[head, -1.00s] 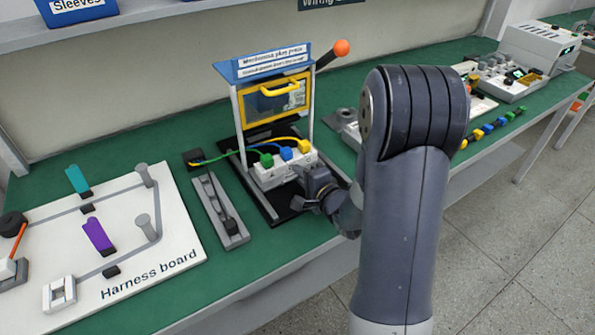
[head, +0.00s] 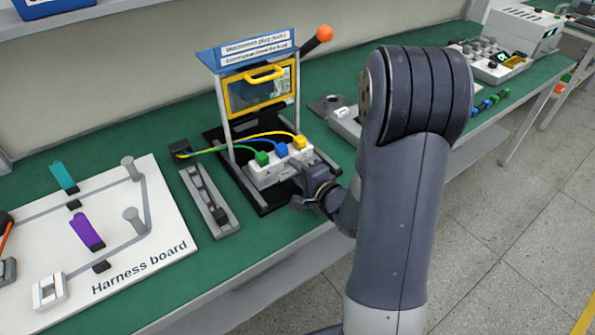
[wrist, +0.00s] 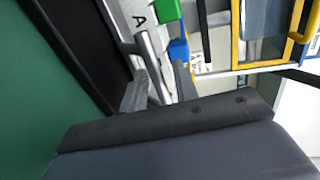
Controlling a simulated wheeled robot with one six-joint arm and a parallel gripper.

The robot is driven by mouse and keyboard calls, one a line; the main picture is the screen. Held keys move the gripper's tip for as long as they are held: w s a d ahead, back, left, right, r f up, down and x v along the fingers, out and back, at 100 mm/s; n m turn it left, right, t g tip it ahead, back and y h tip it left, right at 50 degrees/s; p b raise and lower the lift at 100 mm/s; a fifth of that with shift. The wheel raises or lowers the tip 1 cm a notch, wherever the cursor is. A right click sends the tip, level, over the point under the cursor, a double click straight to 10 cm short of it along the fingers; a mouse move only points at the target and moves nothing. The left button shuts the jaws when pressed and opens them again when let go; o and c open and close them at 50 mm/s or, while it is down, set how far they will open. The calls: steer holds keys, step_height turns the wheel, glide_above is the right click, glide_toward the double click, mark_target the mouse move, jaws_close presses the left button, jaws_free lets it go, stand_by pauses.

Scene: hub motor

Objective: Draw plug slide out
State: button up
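The plug slide (head: 270,174) is a white block at the foot of the plug press (head: 226,108). It carries a green plug (head: 262,158), a blue plug (head: 281,150) and a yellow plug (head: 299,142). In the head view my gripper (head: 304,188) is at the slide's front face. In the wrist view its fingers (wrist: 158,88) lie on either side of a grey handle bar (wrist: 151,48) on the slide, next to the letter A. The fingers look closed on the bar, but their contact is partly hidden. The slide stands out in front of the press frame.
Coloured wires run from a black block (head: 180,148) to the plugs. A grey rail holder (head: 210,205) and the harness board (head: 150,262) lie to the left. A yellow-framed guard (head: 258,92) is raised above the slide. The table's front edge is close to my gripper.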

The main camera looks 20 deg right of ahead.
steer(key=v, duration=1)
steer(key=shift+s+d+p, duration=0.15)
steer(key=shift+s+p, duration=0.2)
steer(key=shift+w, duration=0.1)
steer(key=x, duration=1)
steer(key=shift+w+b, duration=0.3)
steer(key=shift+b, duration=0.05)
steer(key=shift+w+a, duration=0.35)
steer(key=shift+w, duration=0.25)
